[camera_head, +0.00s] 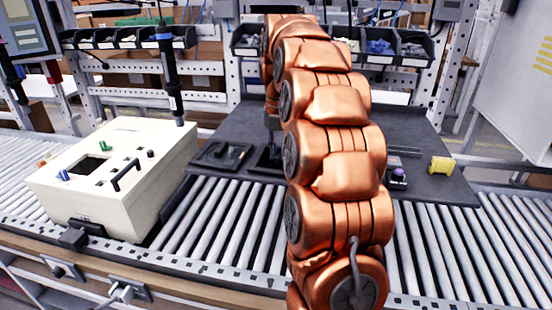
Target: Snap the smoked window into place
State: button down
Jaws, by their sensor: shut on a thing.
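A cream box (120,175) stands on the roller conveyor at the left, with a dark square opening (87,166) in its sloped top. My copper arm covers the middle of the view. Only a small part of my gripper (273,138) shows, at the left edge of the arm, low over the dark work mat. It is shut on a dark piece (268,160), which looks like the smoked window. Most of that piece and the fingertips are hidden behind my arm, so I cannot tell whether it touches the mat.
A black tray (222,154) lies on the dark mat (425,178), left of my gripper. A yellow part (441,165) and a small purple-topped part (398,176) lie to the right. A screwdriver (171,75) hangs above the box's rear. Parts bins (385,47) line the back.

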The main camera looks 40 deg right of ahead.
aim_at(279, 152)
jog(key=shift+r+p, duration=0.55)
jog(key=shift+r, duration=0.2)
jog(key=shift+r+p, duration=1.25)
jog(key=shift+r, duration=1)
